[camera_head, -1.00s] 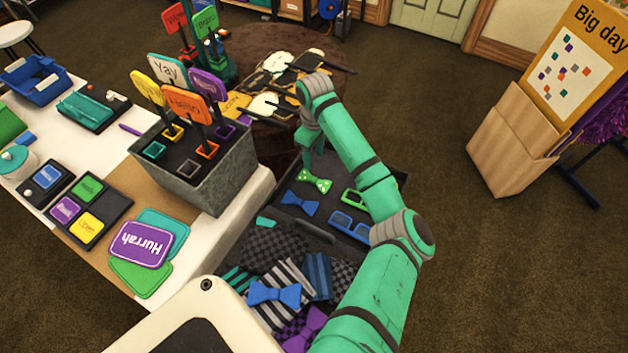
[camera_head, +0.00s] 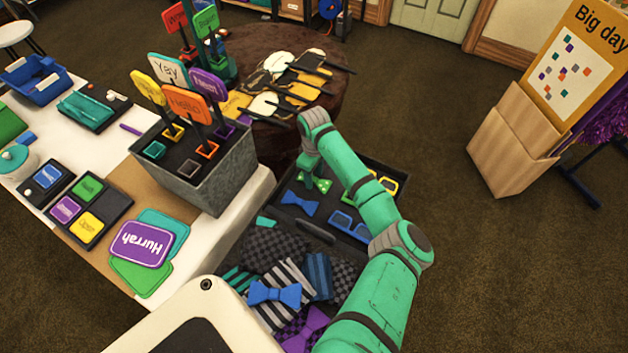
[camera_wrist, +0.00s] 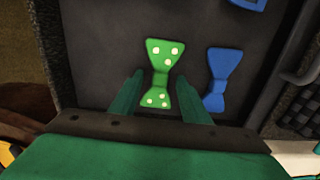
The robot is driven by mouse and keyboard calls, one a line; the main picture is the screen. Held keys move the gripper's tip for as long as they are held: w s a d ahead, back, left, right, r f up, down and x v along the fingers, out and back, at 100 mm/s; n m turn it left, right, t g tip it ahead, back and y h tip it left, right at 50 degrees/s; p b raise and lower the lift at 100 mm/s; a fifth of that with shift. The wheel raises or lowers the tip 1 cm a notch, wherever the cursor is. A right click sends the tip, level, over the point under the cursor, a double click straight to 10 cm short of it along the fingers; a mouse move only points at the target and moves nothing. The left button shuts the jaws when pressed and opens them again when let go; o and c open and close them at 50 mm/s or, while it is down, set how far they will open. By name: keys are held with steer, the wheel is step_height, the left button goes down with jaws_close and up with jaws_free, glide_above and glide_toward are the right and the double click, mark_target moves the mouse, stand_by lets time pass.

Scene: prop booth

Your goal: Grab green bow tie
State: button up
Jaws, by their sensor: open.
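The green bow tie (camera_wrist: 159,77) has pale dots and lies on the dark tray (camera_wrist: 110,35). In the head view the green bow tie (camera_head: 322,184) shows just beside my gripper (camera_head: 309,176), which partly covers it. In the wrist view my gripper (camera_wrist: 160,98) is open, with one finger to each side of the bow tie's lower half. The fingers look apart from it; whether they are down at its height I cannot tell.
A blue bow tie (camera_wrist: 217,80) lies close to the right finger in the wrist view. Blue glasses (camera_head: 348,224) and yellow glasses (camera_head: 389,186) lie in the tray. A grey box of signs (camera_head: 205,180) stands to the left, and a round brown table (camera_head: 262,45) stands behind.

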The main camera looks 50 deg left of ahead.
jaws_close()
stand_by(0.4)
